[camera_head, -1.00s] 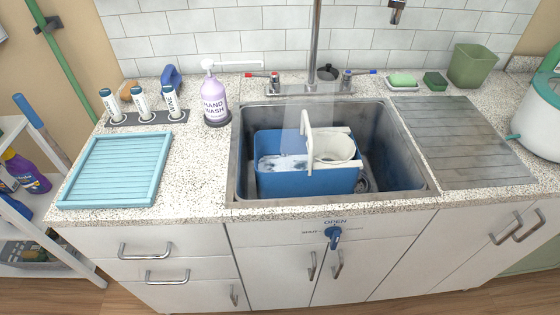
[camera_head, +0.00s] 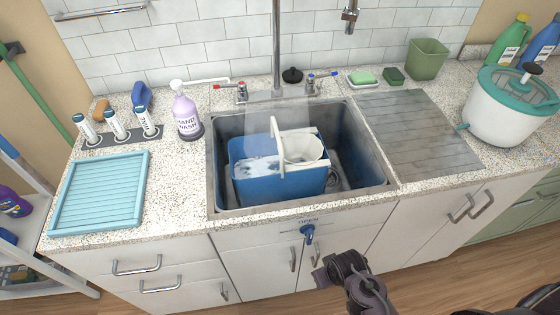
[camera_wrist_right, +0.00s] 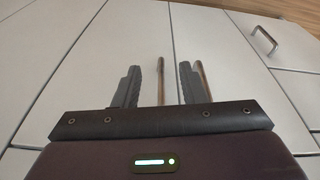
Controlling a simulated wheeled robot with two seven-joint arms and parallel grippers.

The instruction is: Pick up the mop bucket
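The mop bucket (camera_head: 300,184) is blue, with a white wringer (camera_head: 304,149) and a raised white handle (camera_head: 277,145). It stands upright in the grey sink basin (camera_head: 358,147) under the tap, with whitish water or foam inside. My right gripper (camera_head: 322,275) is in front of the cabinet doors, below the counter edge and apart from the bucket. In the right wrist view my right gripper (camera_wrist_right: 158,70) has its two fingers spread with nothing held between them. My left gripper is not in view.
A blue lever (camera_head: 308,232) and door handles (camera_head: 293,258) are on the cabinet front near my right gripper. Soap bottle (camera_head: 187,112) and teal tray (camera_head: 98,190) are left of the sink. The ribbed drainboard (camera_head: 415,130) is clear; a white-and-teal pot (camera_head: 505,112) stands at right.

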